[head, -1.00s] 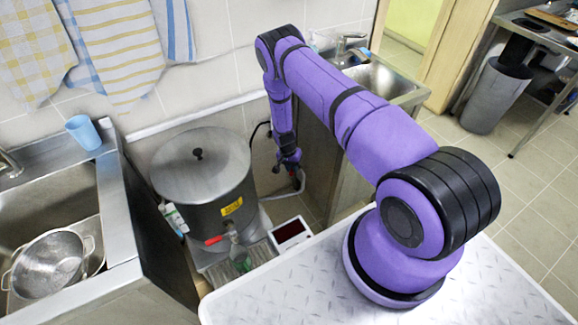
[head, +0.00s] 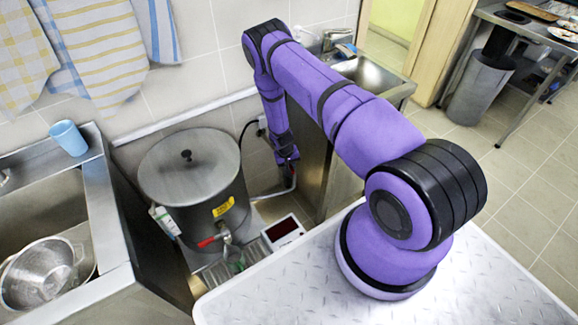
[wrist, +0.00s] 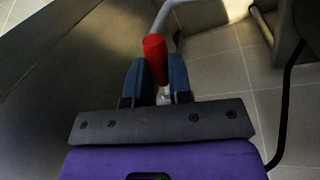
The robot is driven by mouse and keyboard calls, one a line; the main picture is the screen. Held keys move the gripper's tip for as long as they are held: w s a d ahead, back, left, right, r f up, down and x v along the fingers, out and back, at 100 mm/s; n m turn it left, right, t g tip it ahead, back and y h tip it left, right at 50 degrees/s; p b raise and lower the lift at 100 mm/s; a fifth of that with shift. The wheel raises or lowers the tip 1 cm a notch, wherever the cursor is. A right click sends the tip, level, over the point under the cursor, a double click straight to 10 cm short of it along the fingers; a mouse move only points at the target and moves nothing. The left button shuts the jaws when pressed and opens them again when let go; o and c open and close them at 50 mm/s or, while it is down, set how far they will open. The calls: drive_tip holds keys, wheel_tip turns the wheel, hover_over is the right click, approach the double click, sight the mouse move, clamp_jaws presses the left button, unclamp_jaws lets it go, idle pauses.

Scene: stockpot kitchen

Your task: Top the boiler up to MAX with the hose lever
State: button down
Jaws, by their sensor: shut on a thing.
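A grey pipe or hose (wrist: 172,8) runs up from behind the lever. The water level is not visible.
A small scale-like box with a dark red display (head: 283,230) sits right of the tap. A sink with a colander (head: 38,275) and a blue cup (head: 68,138) is at left. A black cable hangs near the wall. A steel cabinet (head: 345,180) stands close right of my gripper.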

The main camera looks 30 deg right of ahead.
drive_tip(key=shift+w, duration=0.1)
drive_tip(key=c, duration=1)
unclamp_jaws()
drive_tip(key=shift+c, duration=0.2)
wheel_tip(320, 180, up, 11)
drive_tip(key=a, duration=0.2)
drive_tip(key=shift+w+f, duration=0.2)
drive_tip(key=shift+w, duration=0.1)
